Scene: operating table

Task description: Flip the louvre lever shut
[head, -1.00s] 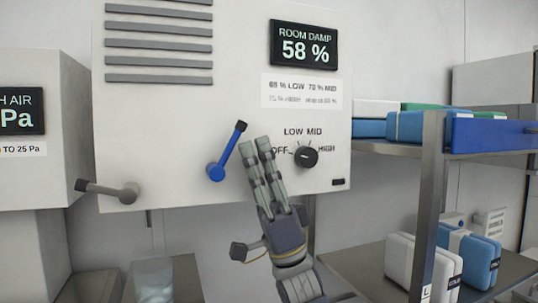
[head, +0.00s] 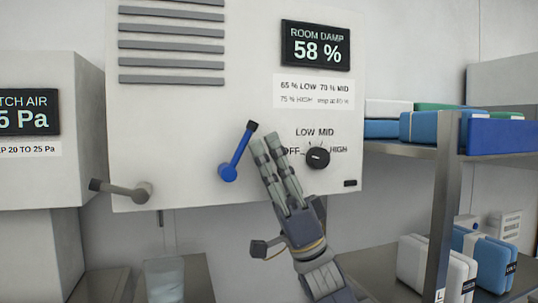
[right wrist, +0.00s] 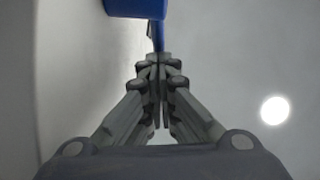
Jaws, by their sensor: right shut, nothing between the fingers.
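A blue lever (head: 240,150) with a black tip stands on the front of the white cabinet, below the louvre slats (head: 172,46). It tilts up and to the right from its round hub. A grey lever (head: 122,188) at the cabinet's lower left lies nearly level, pointing left. My right gripper (head: 264,142) is shut and empty, its fingertips just right of the blue lever in the head view. In the right wrist view, blue lever parts (right wrist: 136,8) show just beyond the closed fingertips (right wrist: 157,66); I cannot tell whether they touch. My left gripper is not in view.
A dial (head: 317,157) marked OFF, LOW, MID and HIGH sits close right of my fingers. A display (head: 315,45) reads ROOM DAMP 58 %. A metal shelf (head: 400,148) with blue and white packs stands at the right. A clear container (head: 164,279) stands lower left.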

